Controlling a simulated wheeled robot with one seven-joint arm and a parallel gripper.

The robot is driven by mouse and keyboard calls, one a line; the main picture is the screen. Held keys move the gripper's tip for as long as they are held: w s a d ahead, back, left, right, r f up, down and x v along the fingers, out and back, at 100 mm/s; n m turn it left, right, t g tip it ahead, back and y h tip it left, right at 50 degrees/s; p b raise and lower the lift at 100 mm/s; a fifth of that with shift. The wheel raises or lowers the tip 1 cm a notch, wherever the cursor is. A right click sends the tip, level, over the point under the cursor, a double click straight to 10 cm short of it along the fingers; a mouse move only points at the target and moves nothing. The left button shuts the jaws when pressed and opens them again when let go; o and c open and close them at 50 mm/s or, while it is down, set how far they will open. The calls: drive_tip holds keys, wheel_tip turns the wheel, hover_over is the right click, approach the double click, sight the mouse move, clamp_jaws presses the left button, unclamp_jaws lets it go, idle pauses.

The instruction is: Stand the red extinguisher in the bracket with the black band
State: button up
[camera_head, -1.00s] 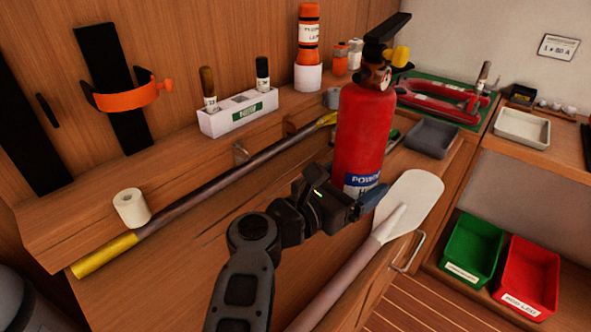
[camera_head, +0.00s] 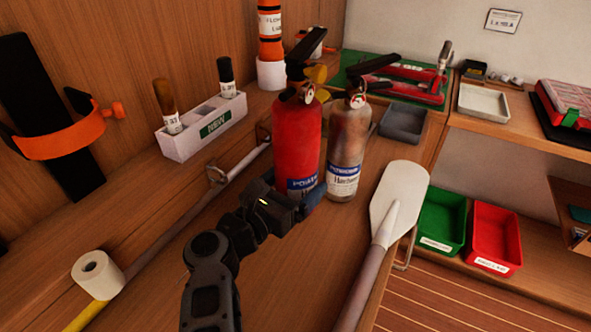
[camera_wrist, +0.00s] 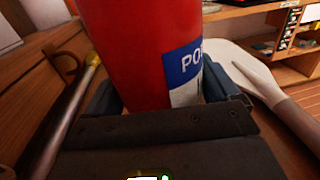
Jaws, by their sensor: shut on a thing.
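The red extinguisher (camera_head: 297,143) stands upright, with a blue and white label low on its body and a black handle on top. My gripper (camera_head: 303,203) is shut around its lower body. The wrist view shows the red extinguisher (camera_wrist: 135,45) between the fingers of my gripper (camera_wrist: 165,100). The bracket (camera_head: 55,132) is a black back strip on the wooden wall at the left, with an orange band and an orange clasp. No black band shows on it; its band looks orange. A silver-brown extinguisher (camera_head: 349,145) stands just right of the red one.
A white marker holder (camera_head: 205,125) and a paper roll (camera_head: 98,275) sit on the ledge left of the red extinguisher. A pole (camera_head: 180,222) runs along the ledge. A white paddle (camera_head: 398,205) lies to the right. Green (camera_head: 440,222) and red (camera_head: 494,238) bins stand lower right.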

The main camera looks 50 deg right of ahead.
drive_tip(key=shift+f, duration=2.45)
drive_tip(key=o, duration=1.1)
drive_tip(key=shift+f, duration=0.1)
